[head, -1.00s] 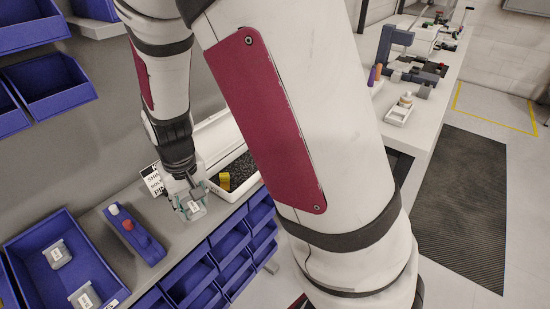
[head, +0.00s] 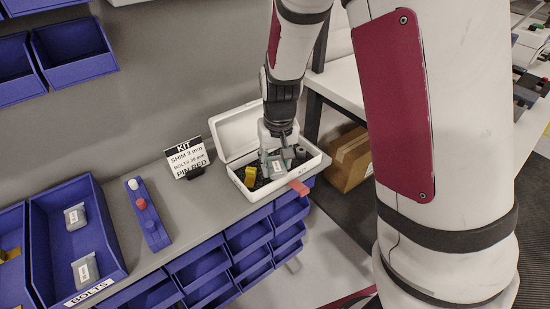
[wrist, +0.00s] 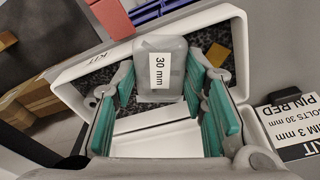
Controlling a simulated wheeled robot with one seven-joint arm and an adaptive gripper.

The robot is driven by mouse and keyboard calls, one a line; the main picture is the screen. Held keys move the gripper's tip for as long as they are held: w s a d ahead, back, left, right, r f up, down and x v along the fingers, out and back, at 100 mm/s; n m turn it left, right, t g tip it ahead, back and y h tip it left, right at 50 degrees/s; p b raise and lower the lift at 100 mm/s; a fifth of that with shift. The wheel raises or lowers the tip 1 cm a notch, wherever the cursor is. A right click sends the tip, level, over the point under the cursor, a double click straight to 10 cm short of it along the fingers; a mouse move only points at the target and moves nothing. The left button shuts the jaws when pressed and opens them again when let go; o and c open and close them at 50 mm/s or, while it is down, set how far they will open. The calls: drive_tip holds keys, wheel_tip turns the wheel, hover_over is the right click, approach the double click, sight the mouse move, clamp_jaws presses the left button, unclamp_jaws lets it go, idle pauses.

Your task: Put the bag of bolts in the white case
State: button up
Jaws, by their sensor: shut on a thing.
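My gripper (head: 276,156) is shut on a grey bag of bolts (wrist: 160,82), with its teal fingers on either side. The bag's label reads 30 mm in the wrist view. The white case (head: 232,181) stands open on the shelf top, its lid (head: 236,131) raised at the back. The gripper and bag are over the case's dark interior, which also shows in the wrist view (wrist: 92,88). I cannot tell whether the bag touches the bottom. A yellow piece (head: 250,175) lies in the case, beside the bag.
A red piece (head: 298,187) is at the case's front edge. Left of the case stand a kit sign (head: 188,158) and a blue rack (head: 152,222) with white and red pins. A blue bin (head: 113,254) marked BOLTS holds two bags. A cardboard box (head: 347,160) sits right of the case.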

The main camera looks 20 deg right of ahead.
sight(275, 159)
drive_tip(key=w, duration=0.1)
drive_tip(key=w+d, duration=0.1)
drive_tip(key=w, duration=0.3)
drive_tip(key=shift+w+d+f, duration=0.1)
drive_tip(key=shift+d+f, duration=0.1)
drive_tip(key=shift+f, duration=0.05)
drive_tip(key=shift+f+b, duration=0.3)
drive_tip(key=shift+f, duration=1.45)
drive_tip(key=shift+f, duration=0.1)
drive_tip(key=shift+f, duration=0.1)
drive_tip(key=o, duration=1.2)
drive_tip(key=shift+c, duration=0.2)
